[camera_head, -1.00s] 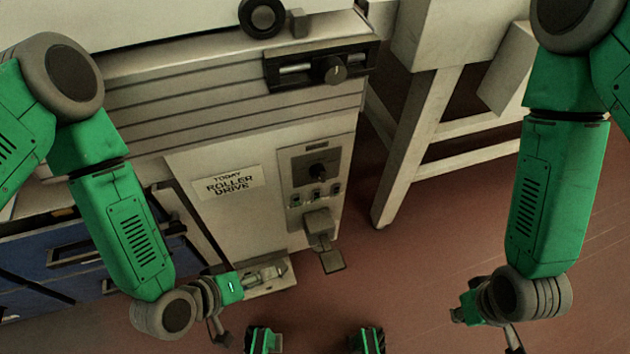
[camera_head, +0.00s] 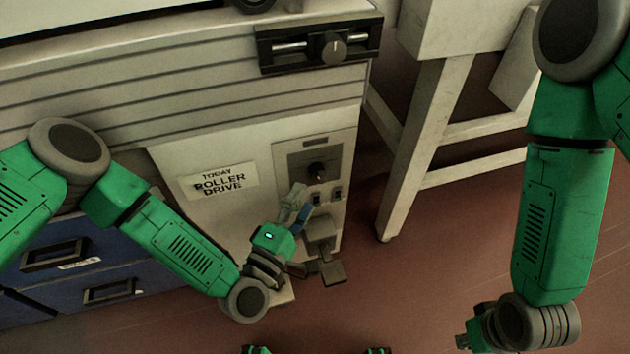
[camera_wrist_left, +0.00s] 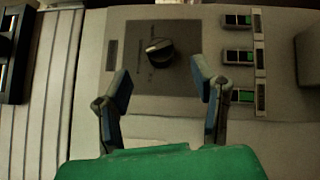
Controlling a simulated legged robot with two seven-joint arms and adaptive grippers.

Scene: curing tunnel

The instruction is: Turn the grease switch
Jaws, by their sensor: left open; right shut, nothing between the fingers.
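A grey control panel (camera_head: 312,165) on the cream cabinet carries a black rotary knob (camera_head: 316,171) and a few small switches. Their labels are too small to read, so I cannot tell which is the grease switch. In the left wrist view the knob (camera_wrist_left: 158,52) sits ahead, beyond and between the fingertips, with green-marked switches (camera_wrist_left: 238,56) in a column to its right. My left gripper (camera_head: 301,203) is open in front of the panel, below the knob; it also shows in the wrist view (camera_wrist_left: 163,88), with nothing between its fingers. My right gripper (camera_head: 464,341) is shut at the bottom edge, far from the panel.
A boxy fitting with a flat pedal-like plate (camera_head: 332,273) juts out below the panel. Another knob (camera_head: 334,46) sits on a black strip above. A "Today roller drive" sign (camera_head: 219,181) is left of the panel. Blue drawers (camera_head: 75,265) stand left; white frame legs (camera_head: 412,150) stand right.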

